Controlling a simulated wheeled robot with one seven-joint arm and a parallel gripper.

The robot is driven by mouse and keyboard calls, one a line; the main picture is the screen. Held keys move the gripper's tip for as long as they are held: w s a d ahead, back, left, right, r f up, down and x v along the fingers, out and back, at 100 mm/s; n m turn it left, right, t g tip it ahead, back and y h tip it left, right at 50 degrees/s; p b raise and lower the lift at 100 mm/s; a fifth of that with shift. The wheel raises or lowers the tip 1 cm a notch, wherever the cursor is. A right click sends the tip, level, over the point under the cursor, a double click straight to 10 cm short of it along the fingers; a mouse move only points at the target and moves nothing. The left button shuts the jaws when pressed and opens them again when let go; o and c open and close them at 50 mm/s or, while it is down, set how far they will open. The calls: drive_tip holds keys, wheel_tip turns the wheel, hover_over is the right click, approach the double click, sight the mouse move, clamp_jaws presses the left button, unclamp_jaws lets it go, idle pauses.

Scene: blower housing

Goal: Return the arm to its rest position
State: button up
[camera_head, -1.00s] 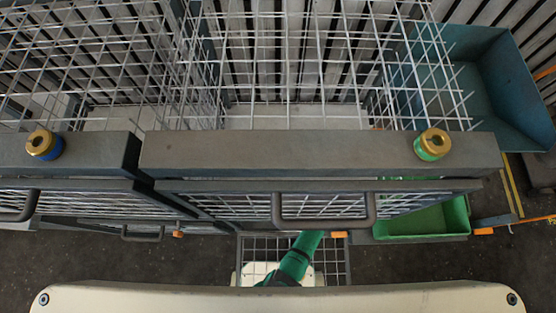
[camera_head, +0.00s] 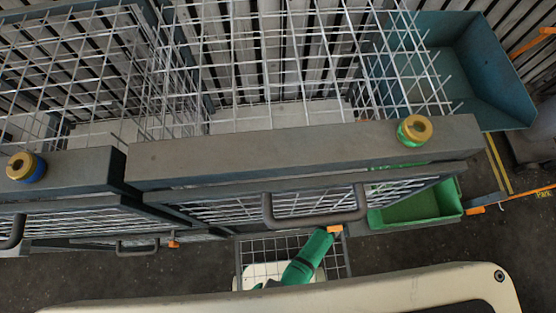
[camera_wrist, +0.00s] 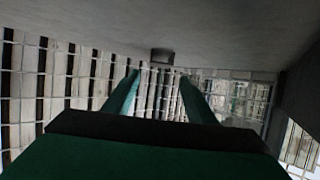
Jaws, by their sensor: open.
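My gripper (camera_wrist: 160,88) shows in the wrist view as two green fingers spread apart, with nothing between them. Beyond the fingers are wire mesh and pale slats, under a grey surface that fills the top of that view. In the head view my green arm (camera_head: 307,257) shows at the bottom middle, below the handle of the grey mesh-fronted unit. My gripper cannot be made out in the head view.
A grey beam (camera_head: 300,150) carries a brass-and-green fitting (camera_head: 414,131); a brass-and-blue fitting (camera_head: 26,168) sits at left. A dark handle (camera_head: 315,218) juts out. A green bin (camera_head: 420,204) and a blue-grey bin (camera_head: 490,90) stand at right. Dark floor lies below.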

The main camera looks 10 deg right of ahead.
idle(0.3)
drive_tip(key=x, duration=0.7)
drive_tip(key=shift+w+a+f, duration=0.15)
drive_tip(key=shift+r, duration=1.85)
